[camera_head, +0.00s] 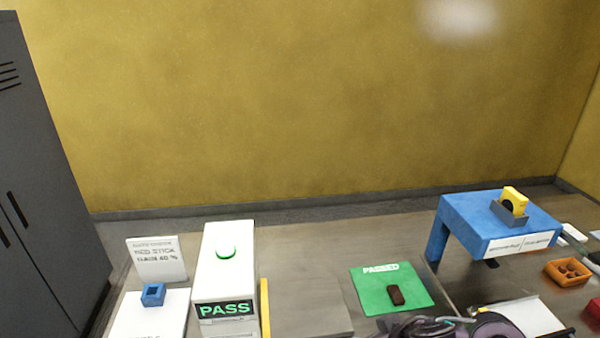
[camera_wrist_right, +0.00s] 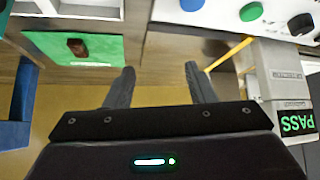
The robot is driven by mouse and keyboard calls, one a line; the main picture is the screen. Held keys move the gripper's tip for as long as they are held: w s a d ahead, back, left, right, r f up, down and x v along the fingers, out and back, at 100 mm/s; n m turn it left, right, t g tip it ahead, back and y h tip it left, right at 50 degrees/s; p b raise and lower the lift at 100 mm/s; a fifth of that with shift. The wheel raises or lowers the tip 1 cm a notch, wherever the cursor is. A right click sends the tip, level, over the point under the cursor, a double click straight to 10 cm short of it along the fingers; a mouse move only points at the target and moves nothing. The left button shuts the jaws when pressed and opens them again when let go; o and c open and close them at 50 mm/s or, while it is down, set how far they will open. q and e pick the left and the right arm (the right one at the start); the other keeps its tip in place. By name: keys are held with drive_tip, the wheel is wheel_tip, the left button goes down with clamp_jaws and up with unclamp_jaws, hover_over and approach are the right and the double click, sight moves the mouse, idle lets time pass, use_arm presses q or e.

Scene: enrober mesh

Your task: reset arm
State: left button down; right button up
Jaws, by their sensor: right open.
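My right gripper (camera_wrist_right: 160,82) shows in the right wrist view. Its two dark fingers are apart, with nothing between them. It hangs between the green mat (camera_wrist_right: 110,50) on the left and the white PASS machine (camera_wrist_right: 270,85) on the right. In the head view, dark and purple parts of my own arm show at the bottom edge, right of centre, and the fingertips are not clear there. My left gripper is in neither view. A brown piece (camera_head: 397,296) lies on the green PASSED mat (camera_head: 365,284), clear of the fingers.
The PASS machine (camera_head: 228,262) stands left of centre, with a yellow bar (camera_head: 265,308) beside it. A blue stand (camera_head: 470,215) carries a yellow device (camera_head: 514,200) at right. An orange tray (camera_head: 567,272) sits near it. A small blue holder (camera_head: 153,294) is at left.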

drive_tip(key=s+d+f+m+g+h, duration=0.1)
drive_tip(key=s+d+f+m+g, duration=0.1)
drive_tip(key=s, duration=0.5)
drive_tip(key=s+d+f+m+g+h, duration=0.1)
drive_tip(key=s+d+f+g+h, duration=0.15)
drive_tip(key=s, duration=0.55)
wheel_tip(320, 180, down, 29)
drive_tip(key=b, duration=0.2)
use_arm(q)
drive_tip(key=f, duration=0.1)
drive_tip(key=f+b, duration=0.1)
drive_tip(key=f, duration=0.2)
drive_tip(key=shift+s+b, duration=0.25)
drive_tip(key=shift+b, duration=0.15)
use_arm(e)
drive_tip(key=s+d+f+g, duration=0.1)
drive_tip(key=s+d+f, duration=0.1)
drive_tip(key=s+f, duration=0.8)
drive_tip(key=s+d+f+g, duration=0.1)
drive_tip(key=s+f, duration=1)
drive_tip(key=f, duration=0.1)
drive_tip(key=shift+d+n, duration=0.3)
drive_tip(key=shift+d, duration=0.05)
drive_tip(key=shift+s+y, duration=0.1)
drive_tip(key=shift+y, duration=0.15)
